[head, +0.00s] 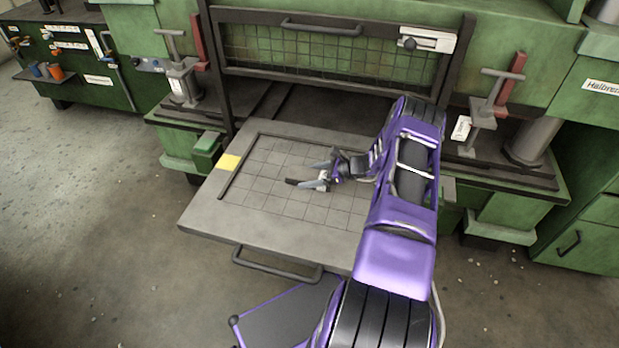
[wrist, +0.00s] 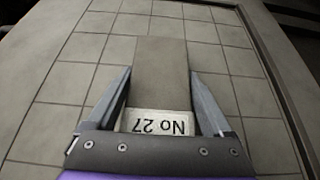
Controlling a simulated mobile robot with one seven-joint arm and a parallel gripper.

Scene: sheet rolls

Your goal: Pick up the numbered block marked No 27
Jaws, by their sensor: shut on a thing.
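The block marked No 27 (wrist: 161,75) is a plain grey-brown bar with a white label at its near end, which reads upside down in the wrist view. My gripper (wrist: 160,78) has one finger on each side of the block and is shut on it. In the head view my gripper (head: 308,174) is over the gridded plate, and the block is small and hard to make out between the fingers. I cannot tell whether the block rests on the plate or is slightly above it.
The grey plate (head: 215,212) has a tiled surface, a yellow patch (head: 229,162) at its left and a handle (head: 277,265) in front. A green machine with a mesh guard (head: 330,62) stands behind. Clamps (head: 184,82) (head: 486,112) flank it. The tiles around my gripper look bare.

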